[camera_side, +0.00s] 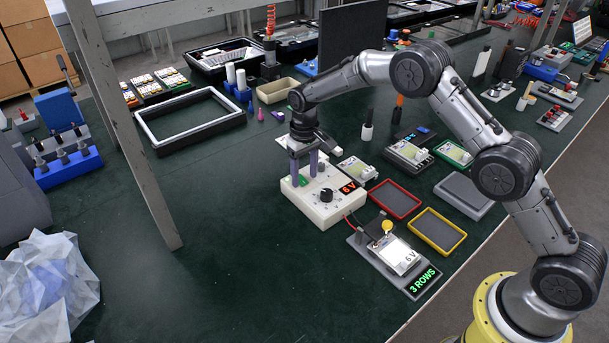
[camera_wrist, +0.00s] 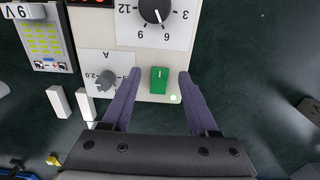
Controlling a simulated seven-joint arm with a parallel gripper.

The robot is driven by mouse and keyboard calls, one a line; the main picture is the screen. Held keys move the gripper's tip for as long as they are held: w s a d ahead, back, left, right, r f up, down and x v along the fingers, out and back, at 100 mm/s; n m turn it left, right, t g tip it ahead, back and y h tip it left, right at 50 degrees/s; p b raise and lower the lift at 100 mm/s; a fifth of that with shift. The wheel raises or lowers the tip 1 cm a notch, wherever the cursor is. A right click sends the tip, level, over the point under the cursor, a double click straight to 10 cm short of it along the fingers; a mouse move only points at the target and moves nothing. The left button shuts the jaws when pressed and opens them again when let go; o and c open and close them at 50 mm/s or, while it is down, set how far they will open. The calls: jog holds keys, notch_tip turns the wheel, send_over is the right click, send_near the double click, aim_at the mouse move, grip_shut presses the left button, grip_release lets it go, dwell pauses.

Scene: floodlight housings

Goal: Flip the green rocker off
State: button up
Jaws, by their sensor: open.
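The green rocker (camera_wrist: 159,80) sits on the white power supply box (camera_side: 335,211), near a corner of its top panel. It has a white line mark near its upper end in the wrist view. A small pale green light (camera_wrist: 173,98) glows beside it. My gripper (camera_wrist: 160,75) is open, with one purple-grey finger on each side of the rocker and a gap to it. In the side view my gripper (camera_side: 308,167) points down over the box; contact with the panel cannot be told. The box's red display (camera_side: 348,187) reads 6 V.
The box also carries a black dial (camera_wrist: 155,10) and a grey knob (camera_wrist: 106,80) near the rocker. A wired module (camera_side: 398,255) marked 6 V stands in front, by a 3 ROWS sign (camera_side: 423,281). Red (camera_side: 394,199) and yellow (camera_side: 438,230) trays lie right.

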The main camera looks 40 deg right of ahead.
jog(key=shift+f, duration=0.4)
jog(key=shift+c, duration=0.2)
grip_shut()
jog(key=shift+w, duration=0.15)
jog(key=shift+w+g, duration=0.3)
jog(key=shift+g, duration=0.7)
jog(key=shift+r+g, duration=0.15)
jog(key=shift+g, duration=0.25)
